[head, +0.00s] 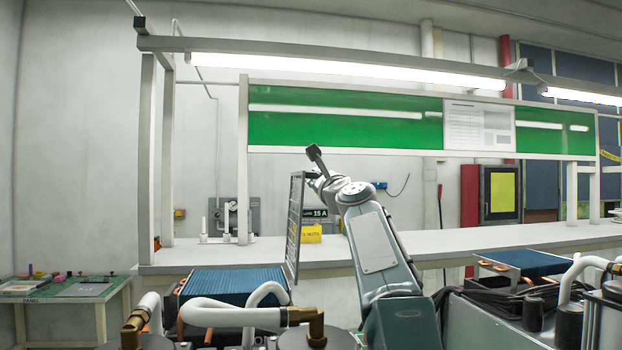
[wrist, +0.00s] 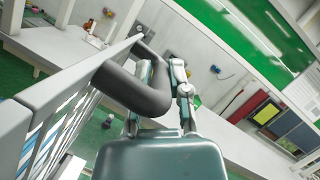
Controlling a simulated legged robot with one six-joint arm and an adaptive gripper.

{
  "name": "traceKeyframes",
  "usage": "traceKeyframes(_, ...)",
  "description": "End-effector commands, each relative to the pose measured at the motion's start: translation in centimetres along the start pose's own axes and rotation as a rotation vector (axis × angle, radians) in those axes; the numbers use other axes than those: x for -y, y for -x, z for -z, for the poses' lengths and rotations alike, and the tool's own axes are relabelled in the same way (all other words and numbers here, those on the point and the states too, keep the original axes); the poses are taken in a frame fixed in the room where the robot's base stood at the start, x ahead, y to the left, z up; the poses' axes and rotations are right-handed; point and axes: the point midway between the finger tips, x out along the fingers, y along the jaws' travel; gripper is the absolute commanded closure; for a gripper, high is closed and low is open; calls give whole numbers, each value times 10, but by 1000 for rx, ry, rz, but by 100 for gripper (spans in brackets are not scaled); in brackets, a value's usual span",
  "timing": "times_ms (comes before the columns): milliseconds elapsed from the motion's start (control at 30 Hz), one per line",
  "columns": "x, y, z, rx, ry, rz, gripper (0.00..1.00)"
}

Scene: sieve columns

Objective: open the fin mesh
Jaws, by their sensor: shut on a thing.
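The fin mesh (head: 294,228) is a pale framed panel with slats. In the head view it stands upright, swung out and nearly edge-on, just left of my arm. In the wrist view its pale frame (wrist: 62,88) runs up the left side, with blue and white slats below. A thick dark curved handle (wrist: 152,92) joins the frame. My gripper (head: 318,181) is at the upper right edge of the mesh, and its fingers also show in the wrist view (wrist: 181,88). It is shut on the handle; the exact contact is partly hidden.
Blue finned blocks (head: 232,285) with copper pipes stand left and right (head: 527,262). White hoses (head: 235,315) with brass fittings fill the foreground. A long pale bench (head: 450,240) runs behind. A small table (head: 62,291) stands at far left. Open air lies left of the mesh.

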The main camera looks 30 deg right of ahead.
Motion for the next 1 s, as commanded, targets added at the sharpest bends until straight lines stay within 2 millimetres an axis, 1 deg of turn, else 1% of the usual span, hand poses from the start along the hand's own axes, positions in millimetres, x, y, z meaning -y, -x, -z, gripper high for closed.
traceKeyframes(167, -1, 0, 1, -2, 1, -2, 100)
traceKeyframes(200, -1, 0, 1, -2, 1, -2, 64)
traceKeyframes(533, -1, -1, 1, -2, 1, -1, 63)
traceKeyframes(667, -1, 2, 1, -2, 0, -2, 63)
traceKeyframes(767, 0, 9, 0, -2, 0, -3, 63)
traceKeyframes(1000, -1, 31, 1, -4, -1, -1, 63)
